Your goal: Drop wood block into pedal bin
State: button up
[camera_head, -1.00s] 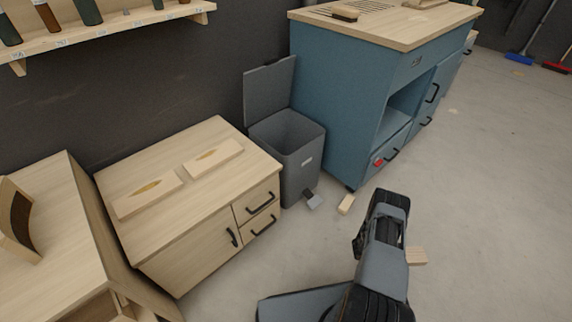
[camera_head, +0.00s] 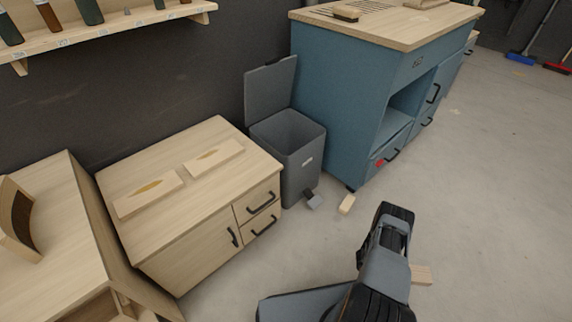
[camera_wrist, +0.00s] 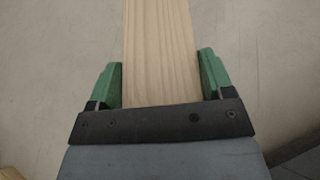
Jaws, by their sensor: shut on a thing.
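My gripper (camera_wrist: 160,84) is shut on a pale wood block (camera_wrist: 160,40), with a green finger at each side of it in the wrist view. In the head view one end of this block (camera_head: 422,275) shows at the right of my arm, and the fingers are hidden behind the arm. The grey pedal bin (camera_head: 303,170) stands between the low cabinet and the blue workbench, with its lid (camera_head: 271,88) raised and its pedal at the front. The held block is in front of the bin and to its right, apart from it.
A low wooden cabinet (camera_head: 195,238) with two flat pieces on top stands left of the bin. The blue workbench (camera_head: 335,110) stands right of it.

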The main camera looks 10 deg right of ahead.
jog(key=shift+w+r, duration=0.1)
jog(key=w+a+r+n+t, duration=0.4)
jog(key=w+a+r+t, duration=0.1)
jog(key=w+r, duration=0.5)
jog(key=w+a+r+n+t, duration=0.4)
jog(key=w+r, duration=0.5)
jog(key=w, duration=0.3)
jog(key=w+a+r+n+t+y, duration=0.3)
jog(key=w+a+r+n+t, duration=0.15)
jog(key=a+r, duration=0.6)
jog(key=s+a+r+n+t+y, duration=0.1)
jog(key=a+r+n+t+y, duration=0.15)
jog(key=a+r, duration=0.4)
jog(key=s+a+r+n+t+y, duration=0.1)
jog(key=a+r+n+y, duration=0.25)
jog(key=a, duration=0.65)
notch_tip(320, 180, up, 39)
jog(key=p, duration=3.2)
jog(key=shift+s, duration=0.3)
jog(key=shift+m, duration=0.25)
